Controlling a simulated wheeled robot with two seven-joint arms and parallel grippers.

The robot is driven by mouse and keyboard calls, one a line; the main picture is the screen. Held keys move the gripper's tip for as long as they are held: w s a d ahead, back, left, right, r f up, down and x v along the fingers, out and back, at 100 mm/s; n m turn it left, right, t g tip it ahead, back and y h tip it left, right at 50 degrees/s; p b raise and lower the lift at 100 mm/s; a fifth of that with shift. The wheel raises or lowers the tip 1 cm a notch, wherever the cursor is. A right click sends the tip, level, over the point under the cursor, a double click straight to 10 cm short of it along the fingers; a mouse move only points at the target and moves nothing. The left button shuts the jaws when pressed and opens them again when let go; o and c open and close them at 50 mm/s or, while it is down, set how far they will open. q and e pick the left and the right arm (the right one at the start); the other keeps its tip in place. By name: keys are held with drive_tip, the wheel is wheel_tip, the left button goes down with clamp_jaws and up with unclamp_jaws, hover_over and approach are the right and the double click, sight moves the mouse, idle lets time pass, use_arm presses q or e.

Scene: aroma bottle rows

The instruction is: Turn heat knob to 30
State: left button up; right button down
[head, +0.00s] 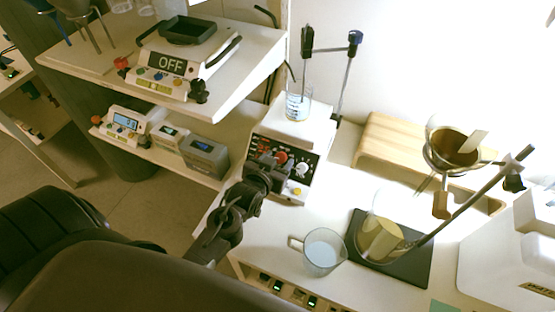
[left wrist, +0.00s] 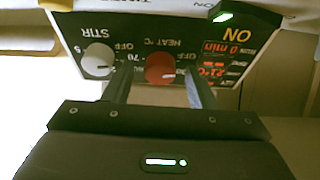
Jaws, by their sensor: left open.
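The heat knob (left wrist: 160,69) is red, on the dark front panel of the stirring hot plate (head: 284,150). In the left wrist view the panel appears upside down, and the knob's pale pointer mark points right, near the OFF label. It also shows in the head view (head: 281,157). My left gripper (head: 270,167) is in front of the panel; in the left wrist view its open fingers (left wrist: 158,88) are on either side of the knob, with visible gaps. The red display (left wrist: 213,62) seems to read 21 °C, beside a yellow ON. My right gripper is out of view.
The pale stir knob (left wrist: 98,59) is beside the left finger in the wrist view. A glass beaker (head: 298,104) stands on the hot plate. A glass mug (head: 323,252) and a flask on a dark mat (head: 405,270) are nearby.

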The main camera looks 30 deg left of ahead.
use_arm(q)
drive_tip(key=c, duration=1)
drive_tip(key=shift+o, duration=0.2)
drive_tip(key=m+p, duration=0.1)
drive_tip(key=m, duration=0.1)
drive_tip(key=m+h+p, duration=0.1)
drive_tip(key=p, duration=0.1)
drive_tip(key=shift+a+r+m, duration=0.1)
drive_tip(key=shift+r+m, duration=0.1)
drive_tip(key=shift+m, duration=0.2)
drive_tip(key=m+h+p, duration=0.1)
drive_tip(key=m, duration=0.2)
drive_tip(key=shift+g+p, duration=0.3)
drive_tip(key=shift+p, duration=0.05)
drive_tip(key=shift+f+m+h+p, duration=0.1)
drive_tip(key=shift+m+h+p, duration=0.3)
drive_tip(key=shift+m, duration=0.6)
